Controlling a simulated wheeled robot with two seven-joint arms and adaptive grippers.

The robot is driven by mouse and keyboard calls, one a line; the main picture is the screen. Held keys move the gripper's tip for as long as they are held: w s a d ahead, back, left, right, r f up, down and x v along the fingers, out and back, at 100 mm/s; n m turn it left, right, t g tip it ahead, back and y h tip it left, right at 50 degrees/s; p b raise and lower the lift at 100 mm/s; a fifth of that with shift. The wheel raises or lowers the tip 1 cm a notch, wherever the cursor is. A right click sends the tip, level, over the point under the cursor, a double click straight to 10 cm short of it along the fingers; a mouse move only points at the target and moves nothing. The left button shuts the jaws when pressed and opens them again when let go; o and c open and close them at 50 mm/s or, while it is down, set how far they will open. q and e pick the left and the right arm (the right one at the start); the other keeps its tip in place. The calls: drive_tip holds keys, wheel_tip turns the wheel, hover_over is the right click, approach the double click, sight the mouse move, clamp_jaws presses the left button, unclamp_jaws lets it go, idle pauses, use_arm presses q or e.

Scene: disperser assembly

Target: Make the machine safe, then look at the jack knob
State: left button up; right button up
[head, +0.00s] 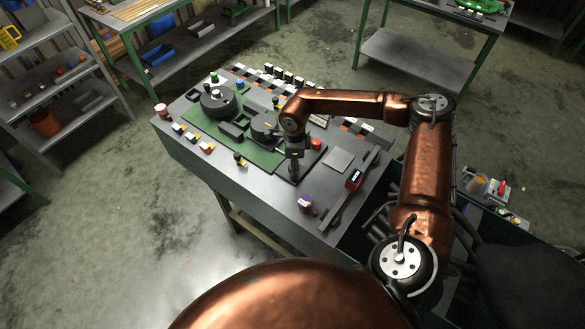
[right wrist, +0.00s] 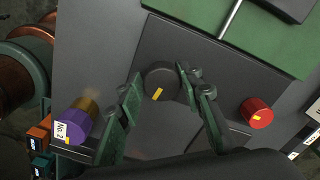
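In the right wrist view a dark round knob (right wrist: 160,80) with a yellow mark sits on a dark plate, between the fingers of my right gripper (right wrist: 159,84). The fingers stand apart on either side of the knob; firm contact cannot be made out. In the head view my right gripper (head: 294,172) points down at the front of the machine's green plate (head: 262,158), hiding the dark knob. My left gripper is not in view.
A purple piece labelled No. 2 (right wrist: 77,124) stands left of the gripper; it shows in the head view too (head: 305,203). Several small blocks line the table's edges. Shelves stand behind.

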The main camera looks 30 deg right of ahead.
drive_tip(key=o, duration=0.4)
drive_tip(key=shift+s, duration=0.1)
drive_tip(key=shift+c, duration=0.2)
drive_tip(key=shift+r, duration=0.1)
wheel_tip(320, 180, up, 12)
drive_tip(key=shift+f, duration=0.2)
idle(0.4)
